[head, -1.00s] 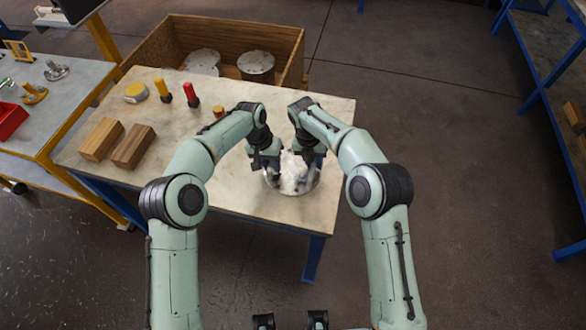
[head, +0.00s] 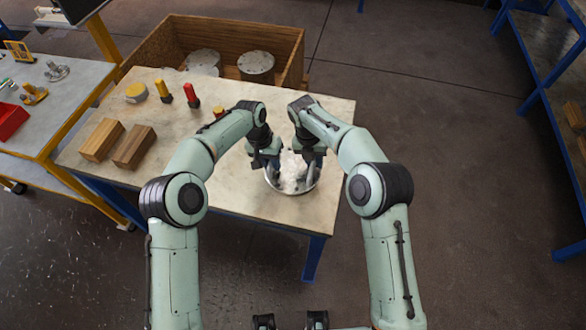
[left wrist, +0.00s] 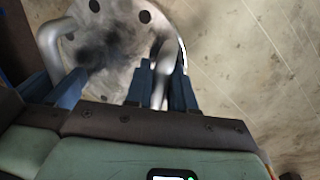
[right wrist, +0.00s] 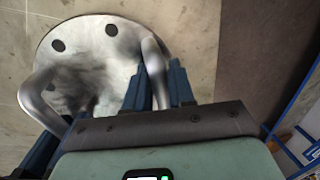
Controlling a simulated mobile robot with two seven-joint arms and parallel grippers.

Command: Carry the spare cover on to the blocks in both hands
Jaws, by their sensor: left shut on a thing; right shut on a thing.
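The spare cover (head: 291,188) is a round pale metal disc with bolt holes and two bar handles. It is near the front right of the table; whether it touches the top is unclear. My left gripper (left wrist: 162,88) is shut on one handle, which shows between its blue fingers; in the head view the gripper (head: 266,160) is over the cover's left side. My right gripper (right wrist: 157,85) is shut on the other handle, over the right side in the head view (head: 312,160). Two wooden blocks (head: 101,139) (head: 134,147) lie side by side at the table's left.
The pale table (head: 215,190) is bare between the blocks and the cover. Red and yellow handled tools (head: 191,95) and a yellow round item (head: 136,92) are at the back left. A wooden crate (head: 290,77) with flanged vessels (head: 256,67) stands behind the table.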

